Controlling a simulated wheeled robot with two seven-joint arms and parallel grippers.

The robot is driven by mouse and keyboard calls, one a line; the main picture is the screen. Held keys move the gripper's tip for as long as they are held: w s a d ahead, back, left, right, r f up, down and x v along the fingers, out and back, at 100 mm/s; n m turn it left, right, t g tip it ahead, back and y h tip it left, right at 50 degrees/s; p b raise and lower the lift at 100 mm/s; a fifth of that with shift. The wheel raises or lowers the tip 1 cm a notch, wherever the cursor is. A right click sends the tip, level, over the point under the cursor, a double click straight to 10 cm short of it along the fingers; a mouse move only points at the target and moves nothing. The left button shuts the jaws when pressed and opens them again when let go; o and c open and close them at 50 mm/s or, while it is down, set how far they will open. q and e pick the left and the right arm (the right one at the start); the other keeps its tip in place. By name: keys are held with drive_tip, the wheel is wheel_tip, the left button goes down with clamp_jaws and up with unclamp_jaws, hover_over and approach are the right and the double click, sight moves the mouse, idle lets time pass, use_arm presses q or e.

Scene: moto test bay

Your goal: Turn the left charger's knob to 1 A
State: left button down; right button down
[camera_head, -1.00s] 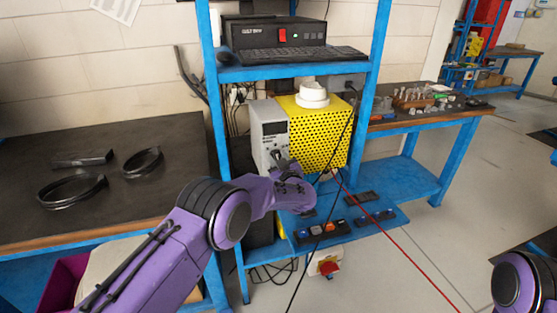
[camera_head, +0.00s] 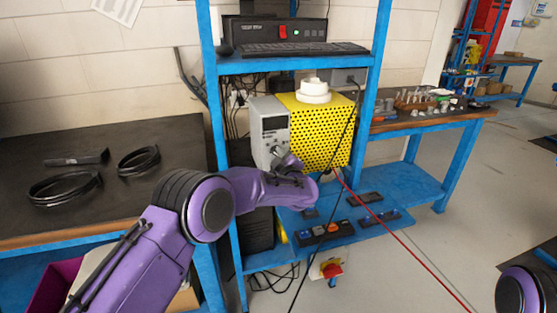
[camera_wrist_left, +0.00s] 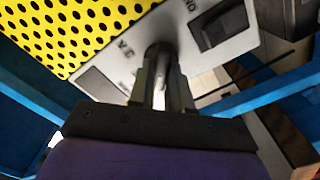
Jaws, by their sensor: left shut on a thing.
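The left charger looks to be the light grey box (camera_head: 269,118) on the rack's middle shelf, against the yellow perforated box. My left gripper (camera_head: 279,154) is at the lower part of its front face. In the left wrist view, the charger's pale panel (camera_wrist_left: 225,62) appears turned over, with a dark display window, a dark switch and printed letters. My left gripper (camera_wrist_left: 162,85) is shut on the knob (camera_wrist_left: 158,52), with a finger on either side. The fingers hide most of the knob, and I cannot read its setting. My right gripper is out of view.
The yellow perforated box (camera_head: 318,128) stands right beside the charger, with a white round piece (camera_head: 314,92) on top. A black cable and a red cable (camera_head: 400,243) hang in front. The blue lower shelf (camera_head: 350,236) holds several small devices. Blue rack posts flank the space.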

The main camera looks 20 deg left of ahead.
use_arm(q)
drive_tip(key=c, duration=1.1)
unclamp_jaws()
drive_tip(key=shift+r, duration=0.1)
drive_tip(key=shift+o, duration=0.2)
drive_tip(key=b+v, duration=0.2)
drive_tip(key=v, duration=0.8)
drive_tip(key=shift+s+d, duration=0.1)
drive_tip(key=shift+s, duration=0.05)
